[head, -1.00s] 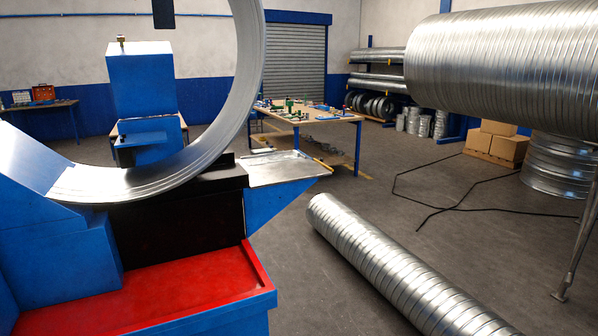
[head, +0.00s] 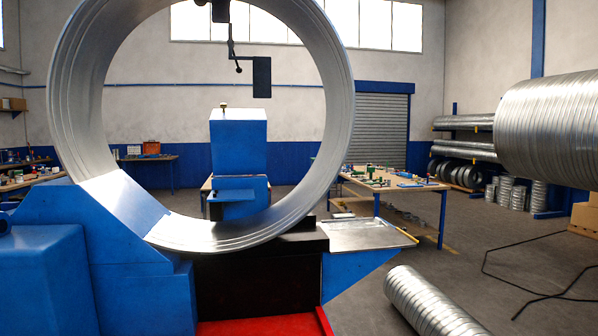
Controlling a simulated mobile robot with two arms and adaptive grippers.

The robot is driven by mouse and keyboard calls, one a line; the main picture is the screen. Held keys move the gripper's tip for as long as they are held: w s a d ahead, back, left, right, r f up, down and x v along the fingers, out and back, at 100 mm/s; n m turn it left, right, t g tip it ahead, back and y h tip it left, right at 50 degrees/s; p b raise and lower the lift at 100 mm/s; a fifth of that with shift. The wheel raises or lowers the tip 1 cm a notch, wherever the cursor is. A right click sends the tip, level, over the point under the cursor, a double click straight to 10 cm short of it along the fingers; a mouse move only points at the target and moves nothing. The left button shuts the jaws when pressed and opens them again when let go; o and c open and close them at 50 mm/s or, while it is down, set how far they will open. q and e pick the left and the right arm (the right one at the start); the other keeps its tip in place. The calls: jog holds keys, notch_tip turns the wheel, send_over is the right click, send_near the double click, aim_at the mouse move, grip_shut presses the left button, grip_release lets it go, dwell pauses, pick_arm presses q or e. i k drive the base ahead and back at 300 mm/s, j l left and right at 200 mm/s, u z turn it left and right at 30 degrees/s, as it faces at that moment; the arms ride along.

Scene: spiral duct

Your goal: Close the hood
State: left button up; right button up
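A large blue machine (head: 120,255) fills the lower left of the head view. A wide silver duct ring (head: 335,110) stands upright on it, with a sloped blue cover (head: 122,205) against its lower left side. A blue box-like unit (head: 238,150) with a small brass-coloured knob on top shows through the ring. I cannot tell which blue part is the hood, or whether it is open. Neither of my grippers is in view.
A silver side tray (head: 362,234) juts out right of the ring. A spiral duct (head: 430,300) lies on the floor at lower right, and another large duct (head: 550,125) hangs at right. A wooden workbench (head: 400,186) stands behind. Some grey floor is open between them.

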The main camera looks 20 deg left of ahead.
aim_at(238, 137)
jog(key=z, duration=1.45)
jog(key=i+z, duration=0.1)
jog(key=z, duration=1.35)
jog(key=j+z, duration=0.1)
jog(key=z, duration=1.4)
jog(key=j+z, duration=0.1)
jog(key=z, duration=1.8)
jog(key=k+z, duration=0.1)
jog(key=z, duration=0.8)
jog(key=k+z, duration=0.1)
jog(key=z, duration=1.25)
jog(key=l+z, duration=0.15)
jog(key=z, duration=0.75)
jog(key=k+l+z, duration=0.2)
jog(key=l, duration=1.4)
jog(key=l+u, duration=0.3)
jog(key=l, duration=1.4)
jog(key=l+u, duration=0.3)
jog(key=l, duration=1.4)
jog(key=l+u, duration=0.2)
jog(key=l, duration=0.45)
jog(key=l+u, duration=0.2)
jog(key=l, duration=0.4)
jog(key=l+u, duration=0.15)
jog(key=l, duration=0.5)
jog(key=k+l+u, duration=0.2)
jog(key=l, duration=0.4)
jog(key=l+u, duration=0.2)
jog(key=l, duration=0.45)
